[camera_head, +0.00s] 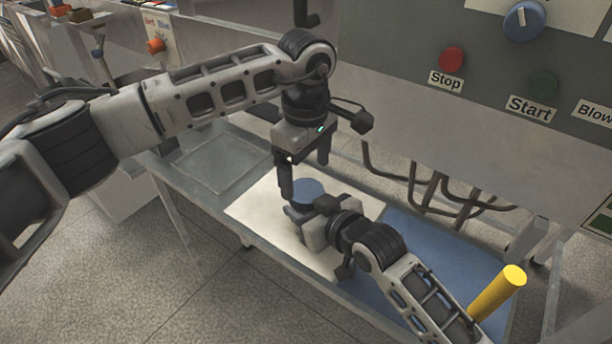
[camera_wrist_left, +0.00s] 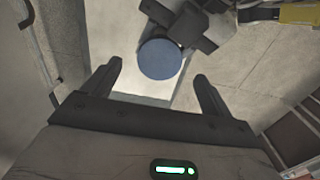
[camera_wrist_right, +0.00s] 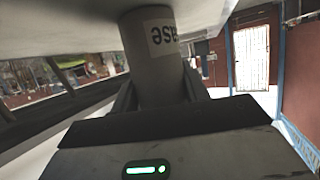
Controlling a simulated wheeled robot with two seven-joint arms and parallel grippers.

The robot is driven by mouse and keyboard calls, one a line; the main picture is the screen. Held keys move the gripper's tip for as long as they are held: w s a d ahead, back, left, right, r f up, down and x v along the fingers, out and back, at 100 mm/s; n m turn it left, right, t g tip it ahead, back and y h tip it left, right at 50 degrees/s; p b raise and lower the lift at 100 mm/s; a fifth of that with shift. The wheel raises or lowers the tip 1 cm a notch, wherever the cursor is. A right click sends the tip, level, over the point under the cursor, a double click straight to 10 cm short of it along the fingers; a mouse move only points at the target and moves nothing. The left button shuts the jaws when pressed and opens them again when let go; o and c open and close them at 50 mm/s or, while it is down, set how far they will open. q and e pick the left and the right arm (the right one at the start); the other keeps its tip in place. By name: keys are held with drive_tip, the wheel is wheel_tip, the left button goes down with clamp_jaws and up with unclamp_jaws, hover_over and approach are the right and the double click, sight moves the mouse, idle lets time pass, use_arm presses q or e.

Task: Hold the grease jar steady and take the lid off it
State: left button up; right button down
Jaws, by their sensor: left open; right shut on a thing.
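The grease jar wears a round blue lid (camera_head: 308,187), which also shows in the left wrist view (camera_wrist_left: 160,59). In the right wrist view the grey jar body (camera_wrist_right: 153,60) carries a white label with upside-down letters "ase". My right gripper (camera_head: 306,212) is shut on the jar body from the side, with a finger on either side in the right wrist view (camera_wrist_right: 155,95). My left gripper (camera_head: 306,176) points down, open and empty, just above the lid. In the left wrist view the lid appears between and beyond its fingertips (camera_wrist_left: 158,73). In the head view the jar body is mostly hidden.
The jar is over a white mat (camera_head: 262,215) on a metal bench. A blue mat (camera_head: 425,235) lies to its right, with a yellow cylinder (camera_head: 497,292) near my right arm. The machine panel with a red stop button (camera_head: 452,59) rises behind. Bent pipes (camera_head: 415,185) run below it.

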drive_tip(key=c, duration=0.7)
unclamp_jaws()
drive_tip(key=shift+o, duration=0.2)
